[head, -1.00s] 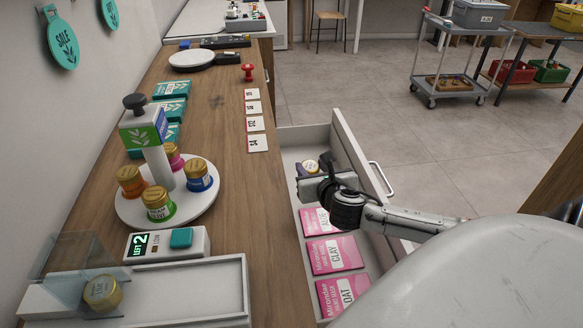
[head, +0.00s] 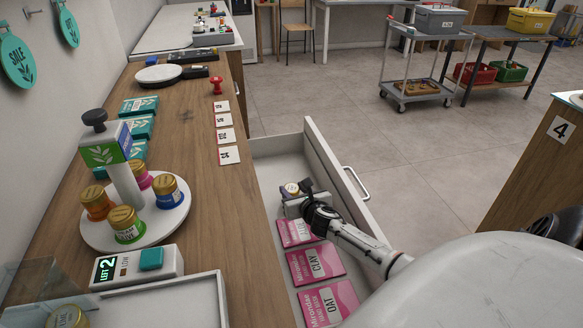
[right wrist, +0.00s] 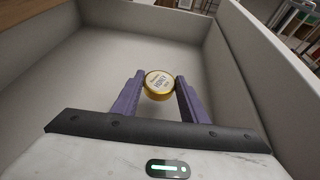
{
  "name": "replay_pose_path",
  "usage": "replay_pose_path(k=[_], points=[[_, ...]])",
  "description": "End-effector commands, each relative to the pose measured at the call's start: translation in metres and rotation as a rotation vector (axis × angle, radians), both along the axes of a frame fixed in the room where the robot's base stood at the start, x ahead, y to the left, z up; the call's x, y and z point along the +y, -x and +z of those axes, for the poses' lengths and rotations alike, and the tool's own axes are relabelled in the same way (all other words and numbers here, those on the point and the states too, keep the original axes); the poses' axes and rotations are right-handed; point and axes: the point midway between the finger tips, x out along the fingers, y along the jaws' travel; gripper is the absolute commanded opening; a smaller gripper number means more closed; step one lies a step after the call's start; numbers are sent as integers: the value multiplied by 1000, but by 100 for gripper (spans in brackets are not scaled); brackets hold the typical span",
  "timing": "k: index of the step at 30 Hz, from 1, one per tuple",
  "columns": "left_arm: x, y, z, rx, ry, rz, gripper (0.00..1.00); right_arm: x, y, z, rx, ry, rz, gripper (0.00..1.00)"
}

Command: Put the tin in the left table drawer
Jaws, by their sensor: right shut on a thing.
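My right gripper (head: 297,196) reaches down into the drawer and is shut on the tin. In the right wrist view the tin (right wrist: 158,83) sits between the two purple fingers (right wrist: 159,92), lid facing the camera. The drawer floor shows beyond it; whether the tin touches the floor I cannot tell. My left gripper is not in view.
Pink packets (head: 316,263) lie in the near part of the drawer. On the counter stand a round white stand (head: 172,200) with several gold-lidded tins, a display box (head: 135,267), teal boxes (head: 138,127) and price cards (head: 227,135). The drawer's far end is bare.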

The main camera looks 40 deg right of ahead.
Motion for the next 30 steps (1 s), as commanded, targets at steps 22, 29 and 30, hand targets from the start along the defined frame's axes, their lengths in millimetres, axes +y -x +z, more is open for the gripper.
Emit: replay_pose_path(k=[22,29,30], points=[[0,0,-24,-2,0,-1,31,0,0,-41,0,1,0,44],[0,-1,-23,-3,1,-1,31,0,0,-41,1,0,0,58],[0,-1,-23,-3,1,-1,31,0,0,-41,1,0,0,58]])
